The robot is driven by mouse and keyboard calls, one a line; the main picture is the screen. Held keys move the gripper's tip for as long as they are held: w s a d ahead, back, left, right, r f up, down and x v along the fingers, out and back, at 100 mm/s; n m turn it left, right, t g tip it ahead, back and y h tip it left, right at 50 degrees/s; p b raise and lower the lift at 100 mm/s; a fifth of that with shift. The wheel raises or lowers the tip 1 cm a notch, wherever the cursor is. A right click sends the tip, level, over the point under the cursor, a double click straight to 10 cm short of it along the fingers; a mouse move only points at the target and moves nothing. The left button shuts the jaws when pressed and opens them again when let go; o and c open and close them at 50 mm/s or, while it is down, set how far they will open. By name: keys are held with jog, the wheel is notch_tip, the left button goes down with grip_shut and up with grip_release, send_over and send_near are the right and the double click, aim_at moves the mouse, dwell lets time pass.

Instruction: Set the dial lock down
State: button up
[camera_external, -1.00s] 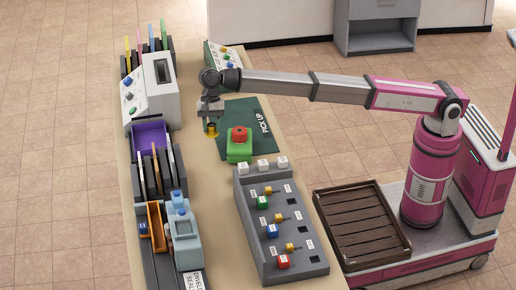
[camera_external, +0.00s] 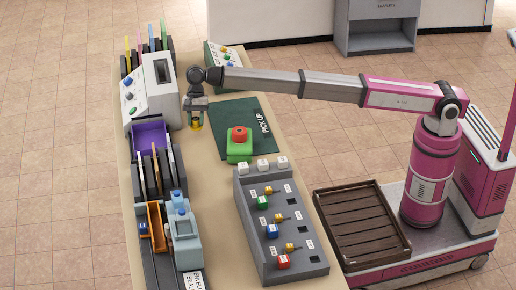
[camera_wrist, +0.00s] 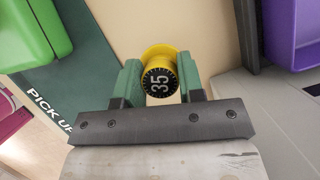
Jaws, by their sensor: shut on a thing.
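The dial lock (camera_wrist: 159,82) is a yellow round piece with a black dial face marked 35. In the wrist view it sits between the green fingers of my gripper (camera_wrist: 160,84), which is shut on it. In the external view my gripper (camera_external: 196,115) points down over the table, left of the dark green PICK UP mat, with the yellow dial lock (camera_external: 196,124) at its tip. I cannot tell whether the lock touches the table top.
A purple tray (camera_external: 149,138) and a white machine (camera_external: 158,88) stand to the left. A grey panel with coloured keys (camera_external: 275,230) is in front. Bare table (camera_external: 200,165) lies between.

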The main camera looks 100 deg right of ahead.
aim_at(196, 129)
jog(key=shift+f, duration=2)
jog(key=shift+f, duration=0.15)
jog(key=o, duration=1)
jog(key=shift+c, duration=0.2)
jog(key=v, duration=1.2)
